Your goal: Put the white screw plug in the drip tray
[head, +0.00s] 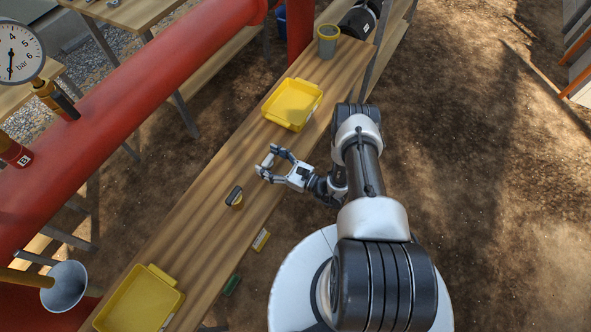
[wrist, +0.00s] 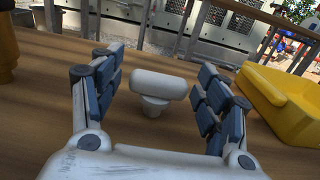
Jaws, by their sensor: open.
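The white screw plug (wrist: 155,90) stands on the wooden bench, its wide rounded head on a narrower stem, between my gripper's fingers in the wrist view. My gripper (wrist: 158,100) is open, with a finger apart from the plug on each side. A shallow yellow tray (head: 318,101) lies on the bench beyond my gripper; a yellow tray also shows at right in the wrist view (wrist: 285,100). A second yellow tray (head: 172,303) lies at the near end. Which is the drip tray is not marked.
A black and yellow part (head: 234,196) stands on the bench left of my gripper. A grey and yellow cup (head: 328,42) stands at the far end. A red pipe (head: 130,92) with a gauge (head: 18,52) runs alongside the bench. Bench wood around my gripper is mostly clear.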

